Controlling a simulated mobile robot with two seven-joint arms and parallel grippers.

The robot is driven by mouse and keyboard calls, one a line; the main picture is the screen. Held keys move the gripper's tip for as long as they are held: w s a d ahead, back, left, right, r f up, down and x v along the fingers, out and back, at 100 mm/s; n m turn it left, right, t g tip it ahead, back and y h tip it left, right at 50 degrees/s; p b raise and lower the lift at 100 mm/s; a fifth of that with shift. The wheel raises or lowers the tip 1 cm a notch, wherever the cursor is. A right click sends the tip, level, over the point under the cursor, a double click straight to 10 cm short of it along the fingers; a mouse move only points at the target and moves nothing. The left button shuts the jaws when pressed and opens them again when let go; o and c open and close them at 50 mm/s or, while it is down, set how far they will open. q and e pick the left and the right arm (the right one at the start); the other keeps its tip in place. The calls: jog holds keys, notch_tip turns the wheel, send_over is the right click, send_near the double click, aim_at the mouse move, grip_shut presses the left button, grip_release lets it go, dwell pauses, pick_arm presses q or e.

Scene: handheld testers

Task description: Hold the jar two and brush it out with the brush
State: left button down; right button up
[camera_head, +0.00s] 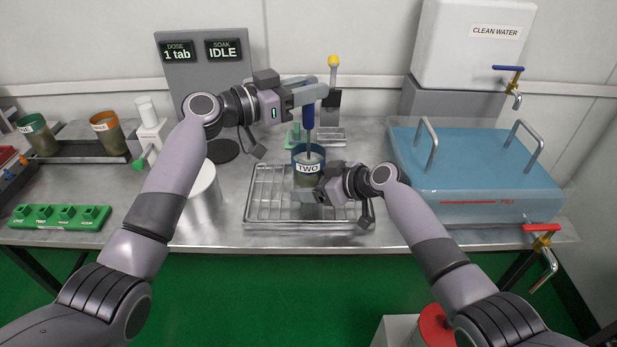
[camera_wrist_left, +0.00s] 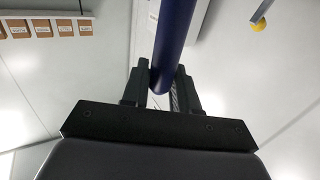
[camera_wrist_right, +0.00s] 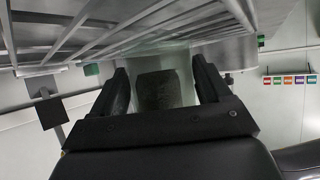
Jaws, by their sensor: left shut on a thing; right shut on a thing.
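The jar marked TWO (camera_head: 308,167) has a blue rim and murky glass sides and is upright at the wire rack. My right gripper (camera_head: 312,193) is shut on its lower part; the jar's murky glass (camera_wrist_right: 158,90) shows between the fingers in the right wrist view. The brush (camera_head: 309,118) has a blue handle and a thin grey shaft that runs down into the jar's mouth. My left gripper (camera_head: 312,92) is shut on the handle above the jar. The handle also shows between the fingers in the left wrist view (camera_wrist_left: 172,45). The brush head is hidden in the jar.
A wire rack (camera_head: 262,200) lies around and under the jar. At right are a blue-lidded tank (camera_head: 475,170) and a clean water container (camera_head: 470,50) with a tap. At left are a white cylinder (camera_head: 203,195), a green block (camera_head: 62,217) and two other jars.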

pick_arm(q)
jog(key=shift+s, duration=0.7)
dwell(0.4)
jog(key=shift+r, duration=0.1)
jog(key=shift+r, duration=2.4)
jog(key=shift+f, duration=2.5)
jog(key=shift+r, duration=0.1)
jog(key=shift+r, duration=2.4)
